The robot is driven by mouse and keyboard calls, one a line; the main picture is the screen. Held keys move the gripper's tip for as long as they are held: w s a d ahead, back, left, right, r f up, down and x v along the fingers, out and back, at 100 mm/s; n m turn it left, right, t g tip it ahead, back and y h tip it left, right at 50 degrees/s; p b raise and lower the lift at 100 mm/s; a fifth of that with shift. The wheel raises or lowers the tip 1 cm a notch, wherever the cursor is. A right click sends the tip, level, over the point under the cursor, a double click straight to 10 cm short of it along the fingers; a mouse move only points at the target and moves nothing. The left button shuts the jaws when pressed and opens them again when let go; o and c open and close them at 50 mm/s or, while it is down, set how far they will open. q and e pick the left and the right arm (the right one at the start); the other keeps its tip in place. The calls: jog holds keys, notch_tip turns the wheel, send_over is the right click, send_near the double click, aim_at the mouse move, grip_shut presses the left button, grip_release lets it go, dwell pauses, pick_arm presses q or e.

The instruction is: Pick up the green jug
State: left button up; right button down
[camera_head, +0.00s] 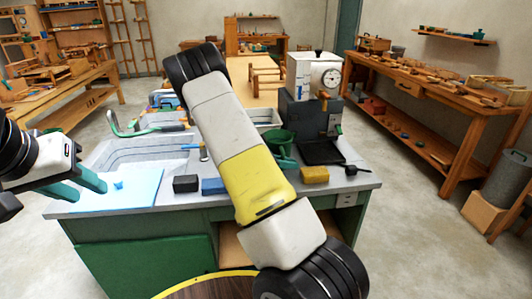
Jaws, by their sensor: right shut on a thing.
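The green jug (278,137) shows in the middle of the head view, just right of my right arm and in front of the dark coffee machine. My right arm covers its left side. My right gripper (287,160) is mostly hidden behind the arm; only a small green part shows at the jug's lower end, and it is shut on the jug. I cannot tell if the jug touches the counter. My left gripper (78,186) is open and empty at the left, over the light blue board, its teal fingers apart.
The grey counter (350,182) carries a sink (140,150), a dark block (186,184), a blue block (213,186), a yellow sponge (314,174) and a black scoop (355,169). A coffee machine (305,115) stands behind. A round wooden top (205,289) is at the bottom.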

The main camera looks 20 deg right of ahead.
aim_at(283, 153)
jog(key=shift+r, duration=0.5)
notch_tip(283, 153, up, 3)
jog(key=shift+a+f, duration=0.1)
jog(key=s+a+r, duration=0.1)
jog(key=s+a, duration=0.7)
jog(key=s, duration=0.5)
jog(key=shift+s+a, duration=0.2)
jog(key=shift+s, duration=0.05)
jog(key=shift+r, duration=0.1)
jog(key=c, duration=2)
grip_release()
jog(key=shift+c, duration=0.2)
grip_shut()
jog(key=shift+w, duration=0.1)
